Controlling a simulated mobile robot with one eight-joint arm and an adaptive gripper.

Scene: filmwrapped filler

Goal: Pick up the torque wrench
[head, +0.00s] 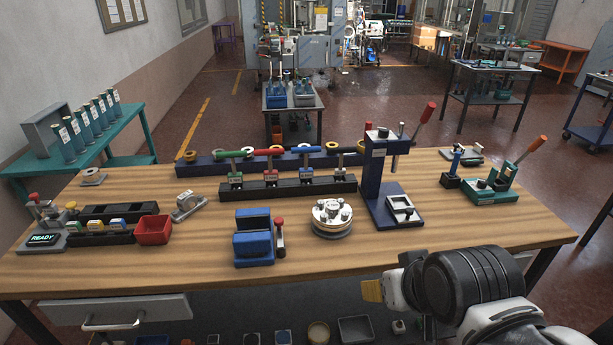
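I cannot tell for sure which thing is the torque wrench. A dark rack (300,187) in the middle of the wooden table (130,270) holds several upright tools with green, red and blue handles (284,153) lying crosswise on top; these are too small to identify. My arm comes in at the bottom right, over the table's front edge. My gripper (372,290) seems to be at its left end, where a yellow tip shows. Its fingers are not clear, so I cannot tell whether it is open. It is apart from the rack.
A red bin (153,230) is at the left, a green clamp (492,187) at the right. The front middle of the tabletop is clear.

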